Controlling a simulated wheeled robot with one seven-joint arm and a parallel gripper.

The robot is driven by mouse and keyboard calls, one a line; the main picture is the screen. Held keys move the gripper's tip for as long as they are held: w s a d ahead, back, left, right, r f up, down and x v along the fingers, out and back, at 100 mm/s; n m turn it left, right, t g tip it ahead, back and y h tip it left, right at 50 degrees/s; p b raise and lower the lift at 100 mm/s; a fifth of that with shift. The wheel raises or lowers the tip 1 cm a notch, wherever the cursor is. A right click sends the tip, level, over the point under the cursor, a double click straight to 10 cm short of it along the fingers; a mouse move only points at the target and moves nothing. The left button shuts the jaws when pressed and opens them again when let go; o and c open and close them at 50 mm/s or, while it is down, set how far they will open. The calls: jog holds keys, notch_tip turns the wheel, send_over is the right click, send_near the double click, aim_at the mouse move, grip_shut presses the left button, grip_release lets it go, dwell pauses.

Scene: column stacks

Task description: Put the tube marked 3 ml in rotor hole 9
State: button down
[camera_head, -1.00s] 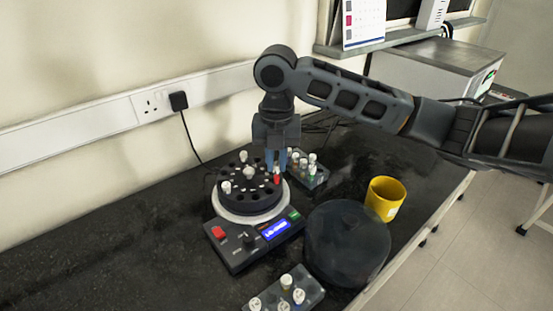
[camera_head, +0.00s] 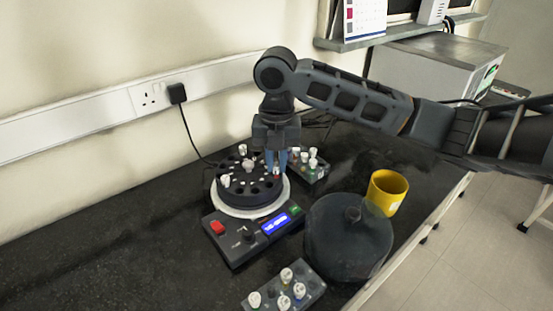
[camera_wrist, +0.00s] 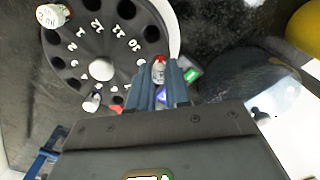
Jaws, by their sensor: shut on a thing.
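My gripper (camera_head: 276,168) points down over the right side of the dark round rotor (camera_head: 232,193). Its blue fingers are shut on a small tube with a red part (camera_wrist: 159,64), at the rotor's right edge in the wrist view. The tube's lower end is hidden, so I cannot tell how deep it sits. Its mark is not readable. Printed numbers 10, 11 and 12 show on the rotor (camera_wrist: 110,52); the number beside the held tube is unclear. Two white-capped tubes stand in the rotor: one at upper left (camera_wrist: 52,15), one at lower left (camera_wrist: 92,102).
The centrifuge panel (camera_head: 250,238) has a red button and blue display. A dark round lid (camera_head: 345,245) and a yellow mug (camera_head: 386,190) stand to the right. One tube rack (camera_head: 318,176) is behind the gripper; another (camera_head: 310,293) is at the front.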

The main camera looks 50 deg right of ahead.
jog(key=shift+f, duration=0.25)
jog(key=c, duration=0.7)
grip_release()
jog(key=shift+r+p, duration=2.05)
jog(key=shift+r, duration=0.95)
